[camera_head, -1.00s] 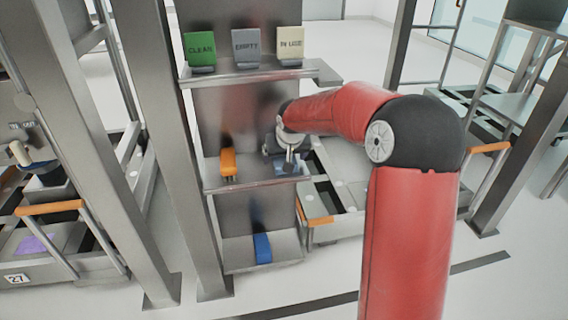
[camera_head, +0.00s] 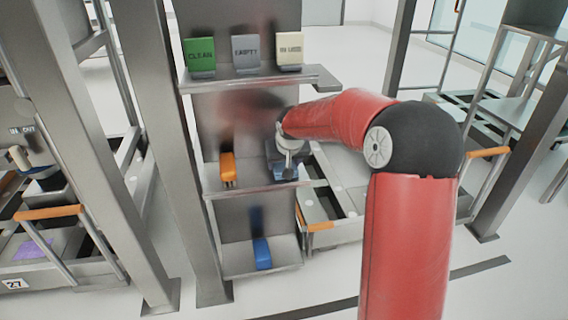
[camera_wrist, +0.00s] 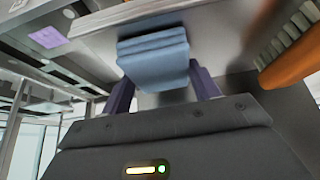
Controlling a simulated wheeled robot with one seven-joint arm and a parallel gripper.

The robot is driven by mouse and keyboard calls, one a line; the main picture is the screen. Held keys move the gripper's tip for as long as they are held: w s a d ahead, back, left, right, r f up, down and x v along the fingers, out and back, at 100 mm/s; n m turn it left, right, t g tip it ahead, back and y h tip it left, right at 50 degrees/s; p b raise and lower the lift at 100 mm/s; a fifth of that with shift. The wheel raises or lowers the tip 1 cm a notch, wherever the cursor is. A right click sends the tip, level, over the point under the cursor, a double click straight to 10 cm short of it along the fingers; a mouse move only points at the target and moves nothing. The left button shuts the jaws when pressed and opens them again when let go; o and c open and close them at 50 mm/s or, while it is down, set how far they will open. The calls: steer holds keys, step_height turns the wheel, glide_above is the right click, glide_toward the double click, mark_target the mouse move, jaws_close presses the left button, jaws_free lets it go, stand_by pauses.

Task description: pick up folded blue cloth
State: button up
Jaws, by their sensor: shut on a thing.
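The folded blue cloth (camera_wrist: 155,60) shows in the wrist view between the two dark purple fingers of my gripper (camera_wrist: 163,90). The fingers press on its left and right sides, and my gripper is shut on it. In the head view the cloth (camera_head: 287,174) is a small blue patch at the right of the middle shelf, below my gripper (camera_head: 288,168), which partly hides it. I cannot tell whether the cloth touches the shelf.
An orange-handled brush (camera_head: 228,169) stands left of the cloth on the middle shelf (camera_head: 213,193); its bristles (camera_wrist: 288,50) show close by in the wrist view. The upper shelf (camera_head: 250,81) holds CLEAN, EMPTY and IN USE signs. A blue object (camera_head: 262,253) stands on the lower shelf.

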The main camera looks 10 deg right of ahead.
steer(key=shift+s+r, duration=0.25)
steer(key=shift+r, duration=0.05)
step_height(320, 180, up, 6)
steer(key=shift+r+p, duration=0.25)
steer(key=shift+p, duration=0.45)
steer(key=s, duration=1.9)
steer(key=shift+s, duration=0.15)
steer(key=shift+f, duration=0.1)
